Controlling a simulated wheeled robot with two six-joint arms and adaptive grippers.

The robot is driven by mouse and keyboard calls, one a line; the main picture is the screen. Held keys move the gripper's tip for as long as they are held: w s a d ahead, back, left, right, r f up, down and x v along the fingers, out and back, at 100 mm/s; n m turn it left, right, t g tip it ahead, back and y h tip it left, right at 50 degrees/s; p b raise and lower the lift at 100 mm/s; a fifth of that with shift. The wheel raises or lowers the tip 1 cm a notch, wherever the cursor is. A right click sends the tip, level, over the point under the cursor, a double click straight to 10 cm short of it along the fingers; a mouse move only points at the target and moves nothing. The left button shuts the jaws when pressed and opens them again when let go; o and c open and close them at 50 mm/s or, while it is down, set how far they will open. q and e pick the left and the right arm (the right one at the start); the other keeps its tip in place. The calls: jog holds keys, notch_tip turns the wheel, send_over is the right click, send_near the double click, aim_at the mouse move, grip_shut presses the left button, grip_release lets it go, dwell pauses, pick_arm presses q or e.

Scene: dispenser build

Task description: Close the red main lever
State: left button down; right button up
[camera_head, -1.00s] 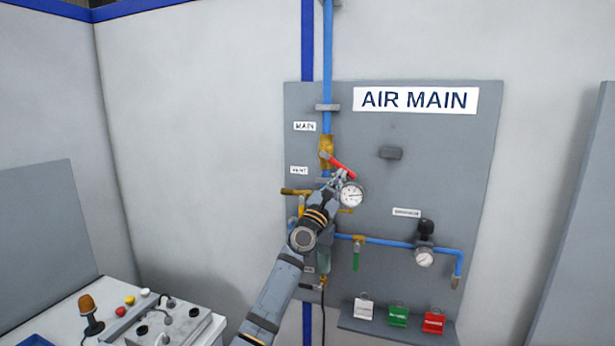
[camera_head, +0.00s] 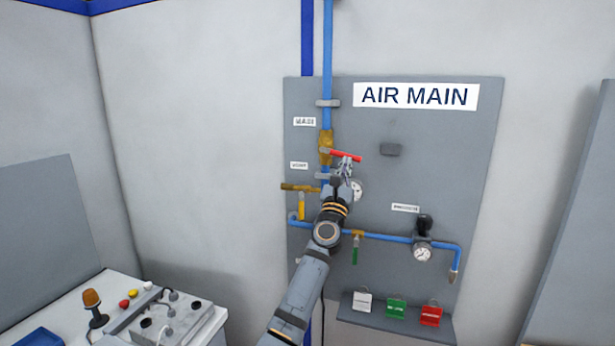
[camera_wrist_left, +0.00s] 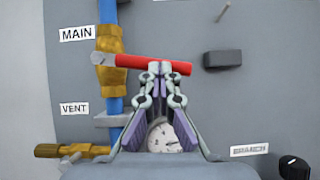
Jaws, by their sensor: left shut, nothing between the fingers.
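The red main lever (camera_head: 346,155) sticks out to the right from the brass main valve (camera_head: 326,146) on the blue vertical pipe, close to level and tilted slightly down at its right end. The lever also shows in the left wrist view (camera_wrist_left: 145,64), with the valve body (camera_wrist_left: 109,62) at its left. My left gripper (camera_head: 346,161) is shut with nothing between its fingers. Its fingertips (camera_wrist_left: 160,66) are right at the lever's underside and overlap it in the wrist view; I cannot tell whether they touch. My right gripper is not in view.
A pressure gauge (camera_wrist_left: 172,138) sits behind my fingers. A yellow vent handle (camera_head: 301,206), a green branch lever (camera_head: 355,252) and a regulator gauge (camera_head: 422,254) are on the panel (camera_head: 440,160). Coloured tags (camera_head: 397,309) hang below. A grey stop block (camera_head: 391,150) is right of the lever.

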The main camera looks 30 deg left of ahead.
pick_arm(q)
jog(key=shift+d+r+n+y, duration=0.15)
jog(key=shift+r+n+y, duration=0.15)
jog(key=shift+n+y, duration=0.4)
jog(key=shift+r+n, duration=0.1)
jog(key=shift+n, duration=0.2)
